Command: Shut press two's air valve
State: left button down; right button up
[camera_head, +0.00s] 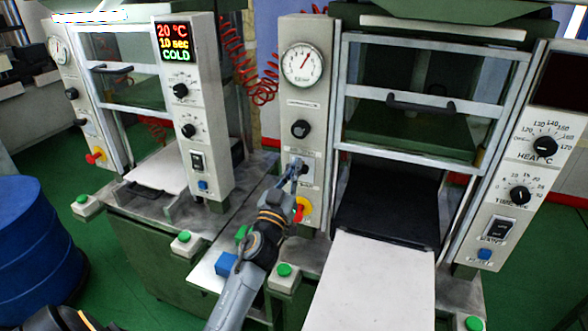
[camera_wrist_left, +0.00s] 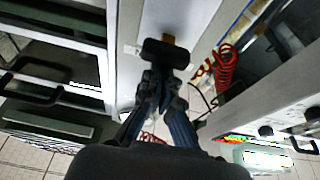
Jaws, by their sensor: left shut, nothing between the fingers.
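My left gripper (camera_head: 295,172) is shut and empty, in front of the grey gauge panel (camera_head: 316,100) of the right-hand press. In the left wrist view the closed fingertips (camera_wrist_left: 160,82) are right at a black handle (camera_wrist_left: 166,53) with a brass-coloured bit behind it, which looks like the air valve. Whether they touch it I cannot tell. In the head view the gripper mostly covers that spot, between a black knob (camera_head: 301,129) and a red stop button on yellow (camera_head: 302,208). No press number is readable. My right gripper is out of view.
The right press has a heat control panel (camera_head: 523,150) and a pale board (camera_head: 372,285) at its front. The left press has a lit display panel (camera_head: 190,105). Red coiled hoses (camera_head: 265,85) hang between the presses. A blue drum (camera_head: 35,240) stands at left.

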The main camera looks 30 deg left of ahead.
pick_arm(q)
notch_tip(320, 180, down, 5)
jog(key=b, duration=0.4)
jog(key=shift+r, duration=0.2)
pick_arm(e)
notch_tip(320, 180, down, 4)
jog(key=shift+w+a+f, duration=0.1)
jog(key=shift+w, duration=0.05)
pick_arm(q)
jog(key=shift+s, duration=0.1)
jog(key=r+p, duration=0.4)
jog(key=shift+w+r, duration=0.2)
jog(key=shift+r, duration=0.2)
jog(key=b+v, duration=0.3)
jog(key=v, duration=0.7)
jog(key=shift+s+f+b, duration=0.2)
jog(key=shift+b, duration=0.1)
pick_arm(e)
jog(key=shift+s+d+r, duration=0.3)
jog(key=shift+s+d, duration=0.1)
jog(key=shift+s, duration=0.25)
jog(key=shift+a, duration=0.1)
